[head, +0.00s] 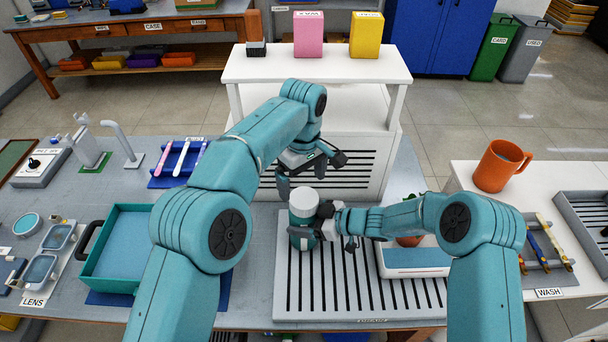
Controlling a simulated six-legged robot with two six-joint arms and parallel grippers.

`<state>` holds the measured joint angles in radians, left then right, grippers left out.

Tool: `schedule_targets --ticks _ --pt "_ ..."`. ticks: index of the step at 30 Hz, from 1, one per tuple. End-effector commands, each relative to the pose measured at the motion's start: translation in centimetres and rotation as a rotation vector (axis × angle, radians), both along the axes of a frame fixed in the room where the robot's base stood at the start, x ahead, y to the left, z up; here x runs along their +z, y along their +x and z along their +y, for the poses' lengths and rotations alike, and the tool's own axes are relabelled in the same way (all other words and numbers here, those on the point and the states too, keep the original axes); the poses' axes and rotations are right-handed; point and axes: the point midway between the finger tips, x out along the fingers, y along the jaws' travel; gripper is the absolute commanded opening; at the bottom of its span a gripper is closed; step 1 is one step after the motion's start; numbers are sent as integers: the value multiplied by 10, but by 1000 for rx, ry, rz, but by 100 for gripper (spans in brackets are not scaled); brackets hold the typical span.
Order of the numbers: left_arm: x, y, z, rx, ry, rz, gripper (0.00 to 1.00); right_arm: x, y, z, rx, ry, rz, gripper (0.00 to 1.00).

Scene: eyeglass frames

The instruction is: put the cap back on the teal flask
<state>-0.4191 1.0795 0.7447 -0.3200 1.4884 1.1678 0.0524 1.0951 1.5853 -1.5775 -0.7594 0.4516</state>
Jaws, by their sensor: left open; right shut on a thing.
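The teal flask (301,218) stands upright on the slatted grey drain tray in the middle of the bench. Its top is pale white; I cannot tell whether this is the cap or the flask's own upper part. No separate cap is clear in view. My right gripper (318,225) comes in from the right and is shut on the flask's side, hiding part of its body. My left gripper (301,174) is open and empty just above and behind the flask top, pointing down.
The slatted drain tray (350,290) has free room in front. A white scale (412,262) with a reddish thing on it stands right, partly behind my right arm. A white shelf unit (318,66) rises behind. A teal tray (112,262) lies left, an orange mug (497,166) right.

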Motion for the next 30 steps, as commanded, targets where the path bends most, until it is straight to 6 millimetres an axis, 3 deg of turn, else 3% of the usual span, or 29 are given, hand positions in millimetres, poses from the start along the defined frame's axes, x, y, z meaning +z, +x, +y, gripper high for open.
schedule_targets --ticks 4,17,30 --pt "6 1 -1 104 -4 -11 98 -6 -3 0 2 -6 11 0" --pt "5 2 -3 95 -6 -16 98 -6 -3 0 2 -6 11 0" --pt "-58 1 -3 94 -5 -15 98 -6 -3 0 2 -6 11 0"
